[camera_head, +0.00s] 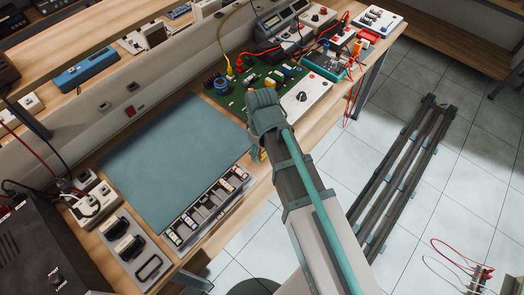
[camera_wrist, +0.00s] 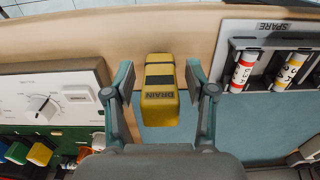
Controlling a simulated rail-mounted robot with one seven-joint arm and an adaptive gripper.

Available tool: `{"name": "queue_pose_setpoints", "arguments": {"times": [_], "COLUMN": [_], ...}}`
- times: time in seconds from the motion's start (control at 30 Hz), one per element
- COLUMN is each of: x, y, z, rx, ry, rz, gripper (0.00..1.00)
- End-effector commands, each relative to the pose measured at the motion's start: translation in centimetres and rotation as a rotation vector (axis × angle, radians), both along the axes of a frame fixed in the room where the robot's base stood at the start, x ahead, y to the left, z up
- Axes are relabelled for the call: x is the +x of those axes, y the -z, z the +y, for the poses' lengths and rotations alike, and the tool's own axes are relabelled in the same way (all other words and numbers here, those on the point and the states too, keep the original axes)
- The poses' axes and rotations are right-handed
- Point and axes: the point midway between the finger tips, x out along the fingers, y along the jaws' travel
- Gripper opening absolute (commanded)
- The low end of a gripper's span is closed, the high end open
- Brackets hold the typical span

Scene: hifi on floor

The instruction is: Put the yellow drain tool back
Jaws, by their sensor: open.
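The yellow drain tool (camera_wrist: 160,100) is a block with a dark band and the word DRAIN on it. In the wrist view it lies between the two fingers of my gripper (camera_wrist: 160,74), with a visible gap on each side. My gripper is open and not closed on it. In the head view my gripper (camera_head: 262,130) is over the bench's front part, between the circuit board and the blue mat. I cannot tell exactly what the tool rests on.
A tray marked SPARE (camera_wrist: 256,52) with labelled cylinders lies right of the tool. A white panel with a knob (camera_wrist: 50,88) is on the left. The blue mat (camera_head: 175,155) is largely bare. A green circuit board (camera_head: 238,100) and instruments (camera_head: 283,20) stand farther back.

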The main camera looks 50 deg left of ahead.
Motion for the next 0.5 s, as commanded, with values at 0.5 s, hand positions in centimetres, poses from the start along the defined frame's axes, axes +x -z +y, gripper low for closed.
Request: {"name": "queue_pose_setpoints", "arguments": {"times": [0.5], "x": [0.1], "y": [-7.6], "z": [0.1], "rx": [0.002], "ry": [0.0], "rz": [-0.001], "gripper": [0.56]}}
